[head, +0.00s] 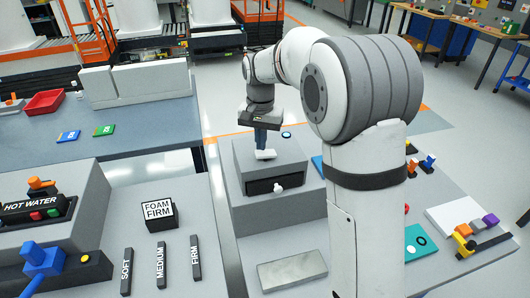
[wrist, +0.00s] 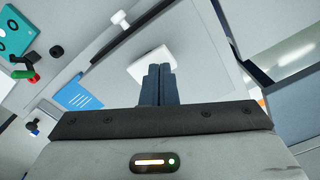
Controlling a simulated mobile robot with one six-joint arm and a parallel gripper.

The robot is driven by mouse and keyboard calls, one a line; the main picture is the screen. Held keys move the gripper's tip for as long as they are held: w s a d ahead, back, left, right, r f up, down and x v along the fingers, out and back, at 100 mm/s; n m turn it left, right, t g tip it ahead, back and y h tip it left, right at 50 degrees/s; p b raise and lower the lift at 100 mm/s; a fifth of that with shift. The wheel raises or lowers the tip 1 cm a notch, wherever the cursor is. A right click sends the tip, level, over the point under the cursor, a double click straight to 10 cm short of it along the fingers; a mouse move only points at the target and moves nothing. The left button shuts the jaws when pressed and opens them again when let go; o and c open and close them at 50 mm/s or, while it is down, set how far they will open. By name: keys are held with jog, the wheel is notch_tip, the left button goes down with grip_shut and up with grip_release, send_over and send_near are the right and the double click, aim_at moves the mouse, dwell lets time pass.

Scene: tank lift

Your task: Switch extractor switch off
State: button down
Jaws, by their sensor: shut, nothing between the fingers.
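My gripper (head: 260,146) points down over the grey box in the middle of the head view, its dark fingers together and empty. A white block (head: 265,155) lies on the box top (head: 291,151) right at the fingertips. In the wrist view the white block (wrist: 150,63) shows just beyond and partly behind the closed fingers (wrist: 158,72); I cannot tell if they touch it. A white knob (head: 278,188) stands out from the black panel on the box front; it also shows in the wrist view (wrist: 120,18). No extractor label is readable, so I cannot tell which part is the switch.
A small round button (head: 286,134) is at the box's back edge. A silver plate (head: 292,270) lies in front. Left are the HOT WATER panel (head: 35,209) and FOAM FIRM block (head: 160,214). A teal plate (head: 417,243) lies right. My arm hides part of the bench.

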aim_at(262, 153)
jog(key=shift+f+b, duration=0.5)
jog(key=shift+f, duration=0.35)
jog(key=shift+r, duration=0.1)
dwell(0.3)
jog(key=shift+r+p, duration=2.75)
jog(key=shift+r, duration=0.75)
jog(key=shift+f, duration=0.15)
